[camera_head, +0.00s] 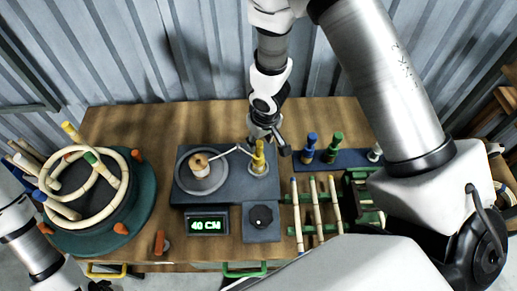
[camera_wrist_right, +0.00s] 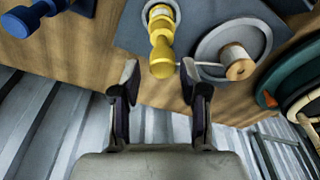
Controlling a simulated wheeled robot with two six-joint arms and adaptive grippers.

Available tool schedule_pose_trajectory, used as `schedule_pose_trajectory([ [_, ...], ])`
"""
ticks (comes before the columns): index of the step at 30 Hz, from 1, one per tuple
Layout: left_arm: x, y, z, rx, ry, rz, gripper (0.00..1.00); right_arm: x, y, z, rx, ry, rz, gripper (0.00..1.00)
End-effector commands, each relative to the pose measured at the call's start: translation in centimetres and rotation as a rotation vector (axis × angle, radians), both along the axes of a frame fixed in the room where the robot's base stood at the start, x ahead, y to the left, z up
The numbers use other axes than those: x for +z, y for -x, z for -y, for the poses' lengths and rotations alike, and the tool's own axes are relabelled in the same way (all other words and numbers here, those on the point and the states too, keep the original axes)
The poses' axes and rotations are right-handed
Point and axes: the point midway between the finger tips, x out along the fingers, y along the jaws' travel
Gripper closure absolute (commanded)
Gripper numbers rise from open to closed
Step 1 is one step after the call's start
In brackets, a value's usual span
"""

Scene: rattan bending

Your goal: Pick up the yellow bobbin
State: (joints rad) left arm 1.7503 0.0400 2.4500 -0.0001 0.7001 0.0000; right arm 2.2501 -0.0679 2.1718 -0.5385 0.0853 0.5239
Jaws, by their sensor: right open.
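The yellow bobbin (camera_head: 258,157) stands upright on a round light seat on the dark winding machine (camera_head: 225,194) in the head view. In the right wrist view the yellow bobbin (camera_wrist_right: 162,45) shows just beyond the fingertips, roughly between them. My right gripper (camera_head: 265,138) is open and empty, right behind the bobbin in the head view; its two fingers also show in the right wrist view (camera_wrist_right: 160,80). I cannot tell whether a finger touches the bobbin. Part of my left arm shows at the left edge of the head view, but its gripper is not clearly seen.
A wooden spool (camera_head: 199,164) sits on the machine's round plate, left of the bobbin. Blue (camera_head: 310,147) and green (camera_head: 333,148) bobbins stand on a blue holder to the right. Rattan rings (camera_head: 82,178) lie on a green drum at left. Sticks (camera_head: 315,209) lie in a green rack.

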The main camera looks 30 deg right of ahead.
Motion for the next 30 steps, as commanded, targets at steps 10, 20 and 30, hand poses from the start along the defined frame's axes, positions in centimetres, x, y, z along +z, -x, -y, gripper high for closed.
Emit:
schedule_pose_trajectory([
  [10,-3.2,0.0,0.0,0.000,0.000,0.000,0.52,-6.1,-1.1,-0.1,-0.001,-0.002,-0.001,0.56],
  [20,-3.2,0.0,0.0,0.000,0.000,0.000,0.52,-6.7,-1.3,-0.1,-0.001,-0.001,0.000,0.67],
  [30,-3.2,0.0,0.0,0.000,0.000,0.000,0.52,-6.7,-1.3,-0.1,-0.001,-0.001,0.000,1.00],
])
